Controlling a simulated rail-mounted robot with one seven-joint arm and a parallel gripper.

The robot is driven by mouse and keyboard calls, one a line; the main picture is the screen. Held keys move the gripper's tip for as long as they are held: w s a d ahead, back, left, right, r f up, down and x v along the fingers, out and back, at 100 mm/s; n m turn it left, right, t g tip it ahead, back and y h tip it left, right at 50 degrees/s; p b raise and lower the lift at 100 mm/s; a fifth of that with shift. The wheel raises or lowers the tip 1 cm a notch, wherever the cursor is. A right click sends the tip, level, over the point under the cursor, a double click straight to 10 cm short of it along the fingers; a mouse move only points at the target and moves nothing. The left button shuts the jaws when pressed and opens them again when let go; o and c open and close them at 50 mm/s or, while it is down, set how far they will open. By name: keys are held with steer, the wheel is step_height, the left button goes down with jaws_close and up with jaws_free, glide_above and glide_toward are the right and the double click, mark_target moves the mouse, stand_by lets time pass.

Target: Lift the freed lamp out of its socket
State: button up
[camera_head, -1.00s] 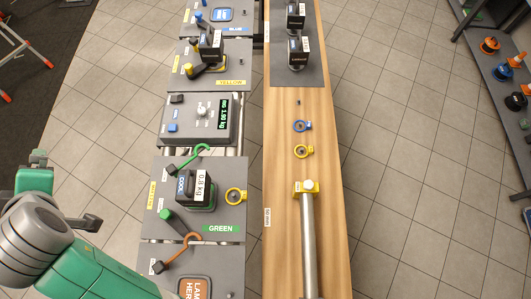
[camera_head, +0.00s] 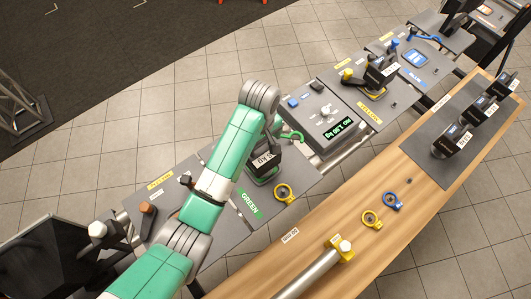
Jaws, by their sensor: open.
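A black lamp (camera_head: 265,158) with a white weight label sits upright in the socket of the green station (camera_head: 248,205). A green hook (camera_head: 291,136) lies beside it, swung clear of the lamp. My arm reaches over the station from the bottom of the picture, covering part of it. My gripper (camera_head: 274,128) is at the lamp's far upper side, mostly hidden behind my wrist. Its fingertips do not show clearly, and I cannot tell whether they touch the lamp. Another black lamp (camera_head: 376,75) stands at the yellow station.
A scale with a lit display (camera_head: 338,129) stands beyond the green station. A wooden bench (camera_head: 408,222) runs along the right, with several black lamps on a grey mat (camera_head: 432,160). Yellow (camera_head: 371,219) and blue rings (camera_head: 392,202) and a metal tube (camera_head: 310,275) lie on it.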

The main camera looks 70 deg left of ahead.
mark_target(261, 150)
steer(key=f, duration=0.5)
steer(key=shift+a, duration=0.25)
steer(key=shift+w, duration=0.1)
steer(key=c, duration=1.8)
steer(key=shift+o, duration=0.2)
steer(key=shift+r, duration=0.15)
